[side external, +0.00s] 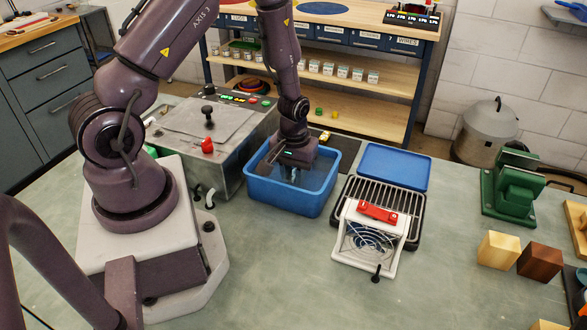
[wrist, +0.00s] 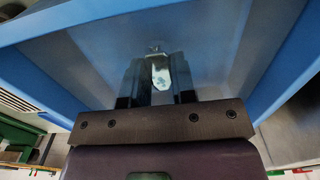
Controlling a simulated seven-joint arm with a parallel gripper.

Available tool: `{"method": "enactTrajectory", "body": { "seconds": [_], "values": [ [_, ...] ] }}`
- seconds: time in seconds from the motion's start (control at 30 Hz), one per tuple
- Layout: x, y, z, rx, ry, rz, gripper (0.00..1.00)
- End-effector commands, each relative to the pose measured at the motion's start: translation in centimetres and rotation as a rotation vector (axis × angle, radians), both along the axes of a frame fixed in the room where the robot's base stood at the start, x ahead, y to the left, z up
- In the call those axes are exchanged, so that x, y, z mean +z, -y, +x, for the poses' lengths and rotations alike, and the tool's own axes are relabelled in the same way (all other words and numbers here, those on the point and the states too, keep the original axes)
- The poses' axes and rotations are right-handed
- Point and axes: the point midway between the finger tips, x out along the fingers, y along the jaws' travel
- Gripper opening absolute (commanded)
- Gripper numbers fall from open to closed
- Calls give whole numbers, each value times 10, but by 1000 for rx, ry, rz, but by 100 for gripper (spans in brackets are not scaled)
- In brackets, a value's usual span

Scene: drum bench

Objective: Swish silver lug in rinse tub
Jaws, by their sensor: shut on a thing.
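The rinse tub (side external: 290,196) is a blue open-topped bin on the bench, beside my arm's base. My gripper (side external: 292,175) points down into the tub, with its fingers below the rim level. In the wrist view, my gripper (wrist: 160,85) is shut on the silver lug (wrist: 161,72), a small shiny metal piece between the dark fingers. The tub's blue walls (wrist: 55,25) surround it in that view, with a grey interior behind. The lug is too small to make out clearly in the side view. I cannot tell how deep it sits.
A metal box machine (side external: 215,135) with a red knob stands close left of the tub. A black rack (side external: 385,200) and a white fan unit (side external: 368,240) stand close right. A green fixture (side external: 513,187) and wooden blocks (side external: 497,250) are farther right.

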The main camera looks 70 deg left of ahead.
Motion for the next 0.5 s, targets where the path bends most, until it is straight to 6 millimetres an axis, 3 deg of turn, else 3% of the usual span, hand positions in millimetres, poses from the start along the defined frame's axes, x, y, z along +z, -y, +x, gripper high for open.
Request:
{"method": "enactTrajectory", "body": {
  "seconds": [0.2, 0.5],
  "values": [
    [-12, 0, 0, 0, -1, -1, 1],
    [-11, 0, 0, 0, 0, 0, 1]
  ]
}}
